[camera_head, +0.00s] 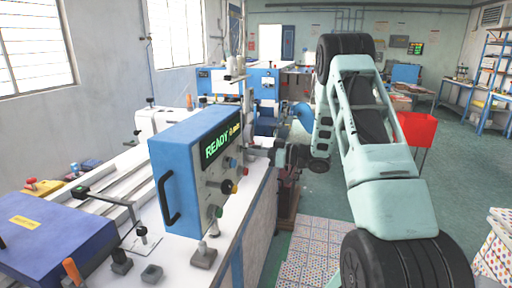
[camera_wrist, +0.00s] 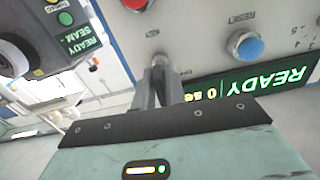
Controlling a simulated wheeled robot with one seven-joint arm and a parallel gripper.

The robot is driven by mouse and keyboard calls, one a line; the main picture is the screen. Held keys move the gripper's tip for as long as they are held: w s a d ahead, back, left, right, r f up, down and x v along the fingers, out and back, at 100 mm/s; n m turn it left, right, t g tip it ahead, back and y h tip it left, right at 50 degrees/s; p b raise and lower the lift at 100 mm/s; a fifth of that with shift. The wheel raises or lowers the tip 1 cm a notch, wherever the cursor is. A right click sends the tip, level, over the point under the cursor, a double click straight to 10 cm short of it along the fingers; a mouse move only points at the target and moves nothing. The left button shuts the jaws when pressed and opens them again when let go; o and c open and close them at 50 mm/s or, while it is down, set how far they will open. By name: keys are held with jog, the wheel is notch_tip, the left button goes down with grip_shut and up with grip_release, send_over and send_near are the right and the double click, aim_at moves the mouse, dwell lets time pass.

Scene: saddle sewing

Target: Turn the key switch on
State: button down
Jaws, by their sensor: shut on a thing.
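The blue control box (camera_head: 180,172) stands on the white machine bed, with its grey panel facing right. Its display (camera_head: 222,142) reads READY in green, with yellow characters beside it. My gripper (camera_wrist: 160,72) is at the panel, its fingers shut on a small grey knob-like part, seemingly the key switch (camera_wrist: 160,60). The fingertips cover most of it, so I cannot tell its angle. In the head view my gripper (camera_head: 250,152) reaches the panel's right edge from the right. The wrist view shows the display (camera_wrist: 255,82) upside down.
More knobs dot the panel's lower part. A black handle (camera_head: 167,200) is on the box's left side. A second machine head (camera_wrist: 45,35) shows at left in the wrist view.

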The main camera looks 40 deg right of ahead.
jog(key=m+p, duration=0.2)
jog(key=m, duration=0.2)
jog(key=shift+r+m+p, duration=0.15)
jog(key=shift+m+p, duration=0.15)
jog(key=shift+p, duration=0.1)
jog(key=shift+m+p, duration=1)
jog(key=shift+m, duration=1)
jog(key=c, duration=1.6)
grip_release()
jog(key=shift+o, duration=0.2)
jog(key=shift+s, duration=0.1)
jog(key=b+v, duration=0.5)
jog(key=v, duration=1.2)
jog(key=shift+s+b, duration=0.2)
jog(key=shift+b, duration=0.15)
